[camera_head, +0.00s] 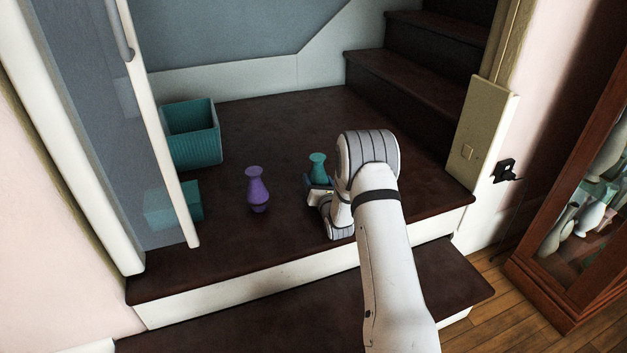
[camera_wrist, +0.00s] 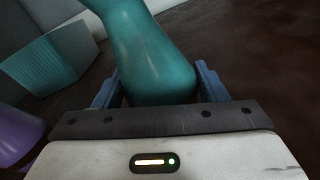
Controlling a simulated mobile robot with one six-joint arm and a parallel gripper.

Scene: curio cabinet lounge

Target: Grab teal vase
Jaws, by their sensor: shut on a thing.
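The teal vase (camera_head: 318,168) is on the dark landing in the head view, with my arm partly in front of its lower part. In the wrist view the teal vase (camera_wrist: 150,55) fills the upper middle, between the two blue fingers of my gripper (camera_wrist: 155,85). My gripper (camera_head: 318,190) is shut on the vase, one finger at each side of its body. In the wrist view the vase looks tilted. Whether its base touches the landing is hidden.
A purple vase (camera_head: 257,189) stands left of the teal vase. Behind it is a teal ribbed bin (camera_head: 191,134); a smaller teal box (camera_head: 172,204) is partly behind a glass door (camera_head: 120,130). Stairs (camera_head: 425,45) rise at the back right. A glass cabinet (camera_head: 585,215) stands at right.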

